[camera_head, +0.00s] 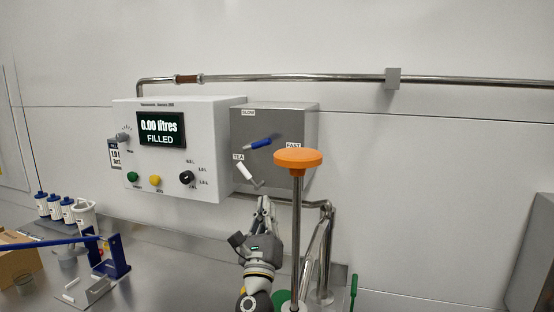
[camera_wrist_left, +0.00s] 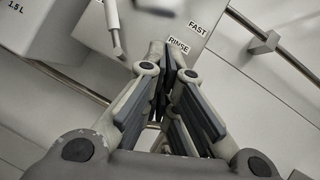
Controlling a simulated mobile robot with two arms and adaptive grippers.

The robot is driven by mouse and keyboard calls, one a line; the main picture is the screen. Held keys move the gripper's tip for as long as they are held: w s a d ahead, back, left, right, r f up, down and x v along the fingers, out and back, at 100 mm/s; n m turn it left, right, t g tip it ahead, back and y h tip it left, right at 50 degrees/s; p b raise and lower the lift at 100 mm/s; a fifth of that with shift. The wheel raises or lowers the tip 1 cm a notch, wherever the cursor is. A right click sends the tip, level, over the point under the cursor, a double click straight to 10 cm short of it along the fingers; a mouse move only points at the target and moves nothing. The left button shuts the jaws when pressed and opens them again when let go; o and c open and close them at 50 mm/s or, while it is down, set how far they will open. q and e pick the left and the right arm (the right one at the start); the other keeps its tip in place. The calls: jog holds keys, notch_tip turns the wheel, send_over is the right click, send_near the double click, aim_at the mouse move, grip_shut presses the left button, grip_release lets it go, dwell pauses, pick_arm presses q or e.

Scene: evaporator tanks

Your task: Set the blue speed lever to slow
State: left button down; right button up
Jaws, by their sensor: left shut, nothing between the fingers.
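The blue speed lever (camera_head: 260,143) is on the face of a grey box (camera_head: 300,120) on the wall. It lies nearly sideways, slightly tilted, below the SLOW label (camera_head: 248,113) and left of the FAST label (camera_head: 293,146). A white lever (camera_head: 249,173) sits lower on the same box, by the TEA label. My left gripper (camera_head: 264,203) is below the box, pointing up, shut and empty, apart from both levers. In the left wrist view its fingers (camera_wrist_left: 167,78) are together near the RINSE label (camera_wrist_left: 178,45); the blue lever cannot be made out there. My right gripper is not in view.
A white control panel (camera_head: 215,125) reading 0.00 litres FILLED adjoins the box on the left. An orange knob (camera_head: 298,158) on a steel rod stands just right of my left gripper. A pipe (camera_head: 330,78) runs above. Bottles and a blue stand (camera_head: 115,258) are at left.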

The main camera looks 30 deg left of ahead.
aim_at(259, 144)
pick_arm(q)
jog(key=w+a+r+p, duration=0.1)
jog(key=w+r, duration=0.1)
jog(key=r, duration=0.1)
jog(key=w+a+r+p, duration=0.2)
jog(key=w+r, duration=0.1)
jog(key=w+a+r+p, duration=0.1)
jog(key=w+a+r, duration=0.1)
jog(key=r, duration=0.1)
jog(key=shift+w+a+r, duration=0.1)
jog(key=shift+w+r, duration=0.05)
jog(key=shift+w, duration=0.1)
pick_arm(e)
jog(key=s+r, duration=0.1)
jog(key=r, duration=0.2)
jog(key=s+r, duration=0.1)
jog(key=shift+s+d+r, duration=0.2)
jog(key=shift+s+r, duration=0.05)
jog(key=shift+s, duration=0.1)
pick_arm(q)
jog(key=shift+w, duration=0.1)
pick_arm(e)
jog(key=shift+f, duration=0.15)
